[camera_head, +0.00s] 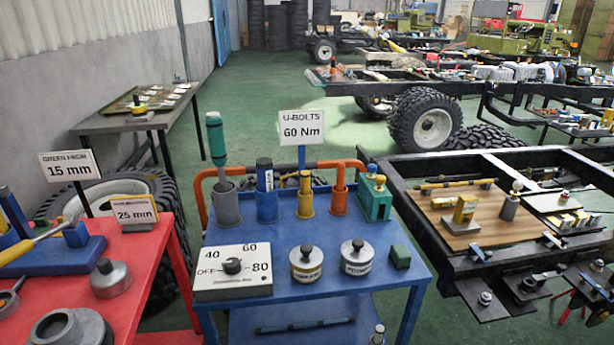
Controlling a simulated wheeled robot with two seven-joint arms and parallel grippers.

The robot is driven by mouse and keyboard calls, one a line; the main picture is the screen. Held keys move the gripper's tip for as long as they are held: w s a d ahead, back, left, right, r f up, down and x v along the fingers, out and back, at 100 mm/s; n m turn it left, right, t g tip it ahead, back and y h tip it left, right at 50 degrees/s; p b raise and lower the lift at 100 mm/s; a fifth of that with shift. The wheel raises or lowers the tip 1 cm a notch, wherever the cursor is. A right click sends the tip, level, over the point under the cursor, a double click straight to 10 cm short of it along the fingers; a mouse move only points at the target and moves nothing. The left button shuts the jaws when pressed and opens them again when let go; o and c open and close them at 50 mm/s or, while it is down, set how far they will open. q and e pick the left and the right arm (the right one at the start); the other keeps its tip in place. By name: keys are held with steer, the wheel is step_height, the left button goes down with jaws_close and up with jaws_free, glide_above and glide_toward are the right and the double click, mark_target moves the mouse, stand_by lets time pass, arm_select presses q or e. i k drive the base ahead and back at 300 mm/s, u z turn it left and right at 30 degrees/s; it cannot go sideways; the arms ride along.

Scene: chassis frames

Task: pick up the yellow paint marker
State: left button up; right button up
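The yellow paint marker (305,181) seems to be the yellow stick standing upright in a yellow cup (306,208) in the row at the back of the blue cart top (285,237). Its lower part is hidden inside the cup. A blue marker (265,176) in a blue cup stands to its left, and an orange one (340,178) in an orange cup to its right. Neither of my grippers is in view.
A grey cup (227,207) holds a tall teal-handled tool. A teal block (375,202) stands right of the cups. A dial box (232,280), two lidded tins (306,266) and a green block (400,257) sit in front. An orange rail (203,200) runs behind the cups.

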mark_target(305, 175)
steer(key=z, duration=0.5)
steer(key=k, duration=0.6)
steer(key=z, duration=0.5)
steer(key=i, duration=1.3)
steer(key=u, duration=0.8)
